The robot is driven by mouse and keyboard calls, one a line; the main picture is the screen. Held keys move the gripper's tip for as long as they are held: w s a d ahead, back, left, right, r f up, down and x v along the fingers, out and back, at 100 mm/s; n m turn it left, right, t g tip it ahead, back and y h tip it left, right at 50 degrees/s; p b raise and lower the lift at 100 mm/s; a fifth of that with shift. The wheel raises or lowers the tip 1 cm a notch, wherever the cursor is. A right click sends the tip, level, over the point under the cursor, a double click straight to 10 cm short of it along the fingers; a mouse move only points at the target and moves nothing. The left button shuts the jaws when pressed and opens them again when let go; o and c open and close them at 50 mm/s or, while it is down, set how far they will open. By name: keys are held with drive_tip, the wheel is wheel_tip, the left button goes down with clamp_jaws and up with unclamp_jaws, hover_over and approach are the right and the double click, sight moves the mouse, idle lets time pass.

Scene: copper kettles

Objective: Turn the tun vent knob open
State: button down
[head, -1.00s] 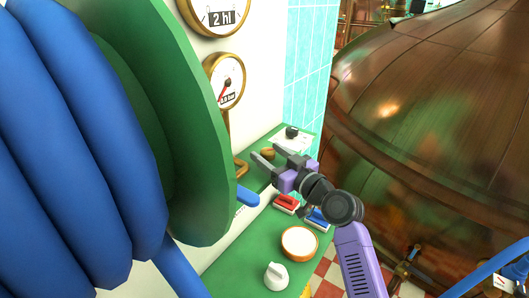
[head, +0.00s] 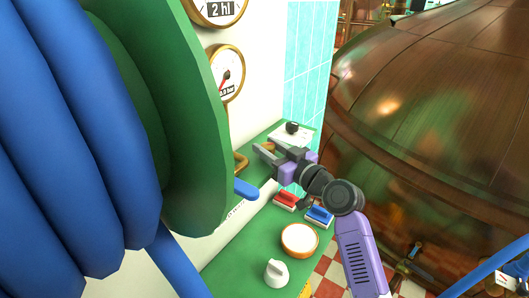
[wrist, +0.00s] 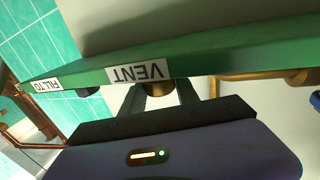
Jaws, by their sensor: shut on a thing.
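The vent knob (wrist: 157,88) is a small brass knob beside the white VENT label (wrist: 141,73) on the green panel edge, both upside down in the wrist view. My gripper (wrist: 168,96) has one finger on each side of the knob and is shut on it. In the head view my gripper (head: 264,147) reaches left to the green panel, and its fingers hide most of the knob. How far the knob is turned cannot be told.
A brass handle (head: 241,164) is left of my gripper, and a black knob (head: 292,127) is behind it. A green reel with blue hose (head: 185,130) fills the left; a copper kettle (head: 440,90) the right.

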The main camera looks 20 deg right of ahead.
sight(272, 150)
drive_tip(key=shift+a+y+b, duration=0.15)
drive_tip(key=shift+y+b, duration=0.15)
drive_tip(key=shift+b, duration=0.05)
drive_tip(key=c, duration=0.9)
unclamp_jaws()
drive_tip(key=shift+s, duration=0.25)
drive_tip(key=v, duration=0.7)
drive_tip(key=shift+s+r, duration=0.2)
